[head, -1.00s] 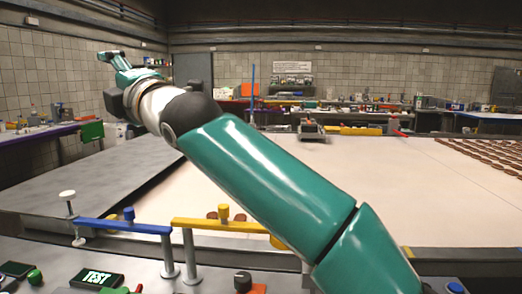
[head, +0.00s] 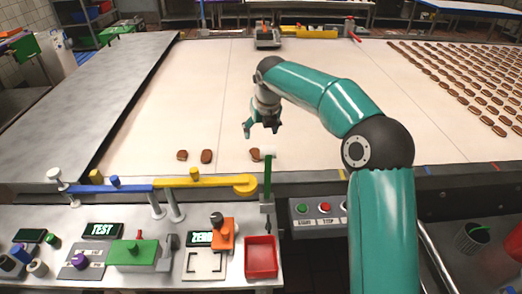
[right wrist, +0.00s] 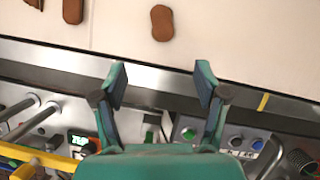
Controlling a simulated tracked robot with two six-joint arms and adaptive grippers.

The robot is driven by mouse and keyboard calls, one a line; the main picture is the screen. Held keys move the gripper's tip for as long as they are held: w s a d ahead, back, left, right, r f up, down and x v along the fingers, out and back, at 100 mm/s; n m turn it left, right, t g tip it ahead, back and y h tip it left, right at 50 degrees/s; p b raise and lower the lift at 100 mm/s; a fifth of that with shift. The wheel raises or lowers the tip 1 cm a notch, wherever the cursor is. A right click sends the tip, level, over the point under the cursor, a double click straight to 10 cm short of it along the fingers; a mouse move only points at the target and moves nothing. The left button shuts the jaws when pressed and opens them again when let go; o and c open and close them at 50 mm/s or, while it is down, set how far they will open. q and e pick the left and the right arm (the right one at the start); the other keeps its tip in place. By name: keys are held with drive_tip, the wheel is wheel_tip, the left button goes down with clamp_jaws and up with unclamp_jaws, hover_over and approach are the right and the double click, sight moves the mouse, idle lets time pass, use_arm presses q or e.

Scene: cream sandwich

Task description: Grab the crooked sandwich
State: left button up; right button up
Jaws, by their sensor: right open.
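Which is crooked is hard to tell. The right wrist view shows the right one (right wrist: 161,22) whole, the middle one (right wrist: 72,10) cut by the top edge, and a sliver of the left one (right wrist: 35,3). My right gripper (head: 262,130) is open and empty, pointing down above the belt near the right sandwich. My left gripper is out of view.
Many sandwiches (head: 465,80) lie in rows at the belt's right. Blue (head: 115,188) and yellow (head: 205,182) guide bars, the green post (head: 267,178) and a red tray (head: 260,257) stand at the front. The belt's middle is clear.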

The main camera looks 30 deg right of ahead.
hover_over(258, 161)
wheel_tip(258, 161, down, 8)
drive_tip(key=shift+p, duration=0.4)
drive_tip(key=p+x, duration=0.1)
drive_tip(key=x, duration=0.3)
drive_tip(key=shift+d+f, duration=0.2)
drive_tip(key=shift+w+d+f+p, duration=0.15)
drive_tip(key=shift+f+p, duration=0.15)
drive_tip(key=shift+f, duration=0.15)
drive_tip(key=c, duration=0.9)
